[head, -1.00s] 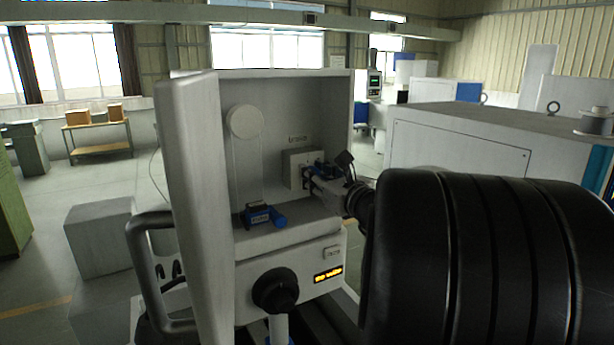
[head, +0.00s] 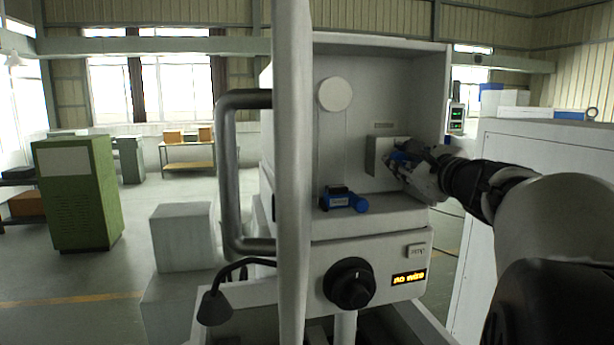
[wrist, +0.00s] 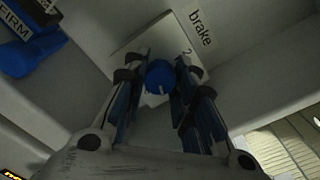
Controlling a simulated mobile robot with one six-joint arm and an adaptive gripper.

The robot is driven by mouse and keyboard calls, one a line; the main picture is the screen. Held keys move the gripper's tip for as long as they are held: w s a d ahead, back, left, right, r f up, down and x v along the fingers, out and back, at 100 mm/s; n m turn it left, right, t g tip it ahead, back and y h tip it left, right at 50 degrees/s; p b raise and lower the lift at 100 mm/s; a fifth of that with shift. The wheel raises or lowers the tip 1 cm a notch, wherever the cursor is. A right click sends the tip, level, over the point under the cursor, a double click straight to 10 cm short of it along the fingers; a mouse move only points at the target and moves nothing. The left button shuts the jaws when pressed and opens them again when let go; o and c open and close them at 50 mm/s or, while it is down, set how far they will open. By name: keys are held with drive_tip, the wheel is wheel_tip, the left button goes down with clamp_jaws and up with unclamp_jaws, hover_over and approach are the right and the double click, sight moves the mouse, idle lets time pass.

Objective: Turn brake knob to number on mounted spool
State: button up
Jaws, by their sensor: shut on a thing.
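The blue brake knob (wrist: 158,76) shows in the wrist view, with a pale pointer line at its lower edge. It sits on a light plate (wrist: 145,48) marked with a "2", beside a "brake" label (wrist: 201,27). My gripper (wrist: 160,80) has a finger on each side of the knob and is shut on it. In the head view my gripper (head: 397,160) is at the plate (head: 375,155) on the cabinet's back wall and hides the knob. A white round disc (head: 334,94), perhaps the spool, is on that wall to the left. Any number on it is unreadable.
A blue part (head: 342,199) lies on the ledge below. A black dial (head: 349,283) and a lit display (head: 408,278) are on the front panel. The open door (head: 292,180) stands edge-on at the left. A large white machine (head: 545,150) stands to the right.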

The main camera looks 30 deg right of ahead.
drive_tip(key=shift+n+b, duration=0.9)
drive_tip(key=shift+b, duration=0.05)
drive_tip(key=shift+r, duration=0.1)
drive_tip(key=o, duration=1.1)
drive_tip(key=v, duration=0.7)
drive_tip(key=shift+s+a, duration=0.1)
drive_tip(key=shift+s, duration=0.2)
